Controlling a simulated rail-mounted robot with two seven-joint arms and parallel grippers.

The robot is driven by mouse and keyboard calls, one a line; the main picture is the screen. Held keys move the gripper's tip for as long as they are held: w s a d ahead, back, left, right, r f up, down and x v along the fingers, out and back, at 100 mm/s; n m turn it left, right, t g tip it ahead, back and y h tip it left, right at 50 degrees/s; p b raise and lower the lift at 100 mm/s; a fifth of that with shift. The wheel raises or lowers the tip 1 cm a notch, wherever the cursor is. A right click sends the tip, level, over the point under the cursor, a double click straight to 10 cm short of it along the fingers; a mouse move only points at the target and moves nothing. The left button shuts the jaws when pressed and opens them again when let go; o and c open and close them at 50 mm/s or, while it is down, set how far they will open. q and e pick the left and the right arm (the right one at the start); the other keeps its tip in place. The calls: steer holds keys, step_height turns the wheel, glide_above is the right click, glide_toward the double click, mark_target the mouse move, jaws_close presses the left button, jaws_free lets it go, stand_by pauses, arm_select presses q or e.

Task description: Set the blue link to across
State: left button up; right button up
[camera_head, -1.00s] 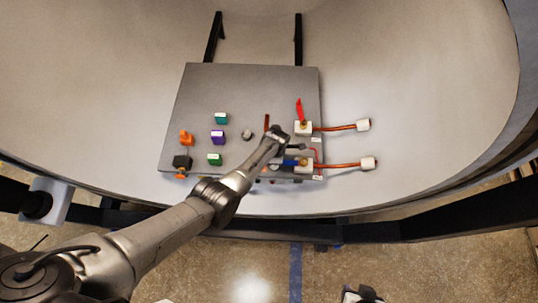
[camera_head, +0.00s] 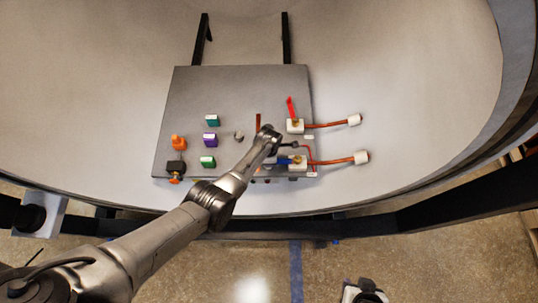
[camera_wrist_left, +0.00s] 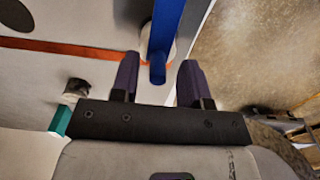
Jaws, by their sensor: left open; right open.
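The blue link (camera_head: 285,161) is a short bar running left from the lower white block (camera_head: 298,165) on the grey panel. In the left wrist view the blue link (camera_wrist_left: 165,35) comes in from the top, its rounded end between my left gripper's fingers. My left gripper (camera_wrist_left: 158,75) is open, with a gap visible on each side of the link. In the head view the left arm's end (camera_head: 270,140) is above the panel beside the link and partly hides the fingers. My right gripper (camera_head: 365,292) is at the bottom edge, open and far from the panel.
A red link (camera_head: 291,107) stands up the picture from the upper white block (camera_head: 295,126). Copper pipes (camera_head: 330,161) run right from both blocks. The panel's upper part is clear.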

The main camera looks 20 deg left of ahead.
arm_select(q)
steer(key=shift+r, duration=0.35)
step_height(320, 180, up, 13)
steer(key=p, duration=0.2)
steer(key=shift+p, duration=0.4)
